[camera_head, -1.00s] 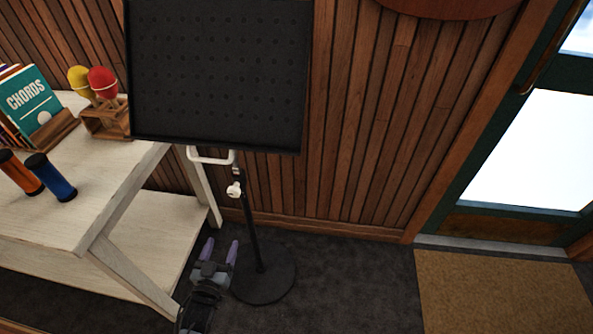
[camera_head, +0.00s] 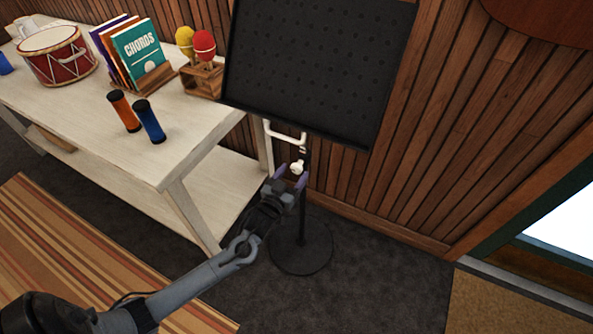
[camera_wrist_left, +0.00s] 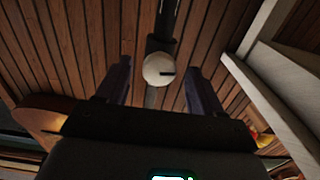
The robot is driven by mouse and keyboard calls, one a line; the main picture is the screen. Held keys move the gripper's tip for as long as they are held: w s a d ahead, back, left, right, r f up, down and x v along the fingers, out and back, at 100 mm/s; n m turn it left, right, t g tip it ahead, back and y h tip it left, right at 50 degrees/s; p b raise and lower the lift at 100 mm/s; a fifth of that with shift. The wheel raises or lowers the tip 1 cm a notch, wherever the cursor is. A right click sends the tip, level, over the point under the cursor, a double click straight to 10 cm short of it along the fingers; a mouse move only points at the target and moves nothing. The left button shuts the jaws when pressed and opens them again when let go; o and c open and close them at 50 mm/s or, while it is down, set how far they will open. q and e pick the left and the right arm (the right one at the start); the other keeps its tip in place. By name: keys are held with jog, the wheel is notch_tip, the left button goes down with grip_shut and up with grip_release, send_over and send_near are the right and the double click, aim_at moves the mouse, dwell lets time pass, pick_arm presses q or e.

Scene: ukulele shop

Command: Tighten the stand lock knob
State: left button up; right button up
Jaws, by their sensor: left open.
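The music stand has a black perforated desk (camera_head: 318,68), a thin pole and a round base (camera_head: 300,246) on the floor. Its white lock knob (camera_head: 297,168) sits on the pole below the desk.
A pale wooden table (camera_head: 95,113) stands left of the stand, with a drum (camera_head: 56,58), chord books (camera_head: 138,52), maracas (camera_head: 200,48) and two shakers (camera_head: 149,121). A plank wall (camera_head: 440,130) is close behind. Dark floor is free right of the base.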

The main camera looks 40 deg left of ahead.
pick_arm(q)
jog(key=shift+b+x, duration=0.3)
jog(key=shift+x, duration=1.2)
jog(key=shift+c, duration=0.5)
jog(key=c, duration=0.9)
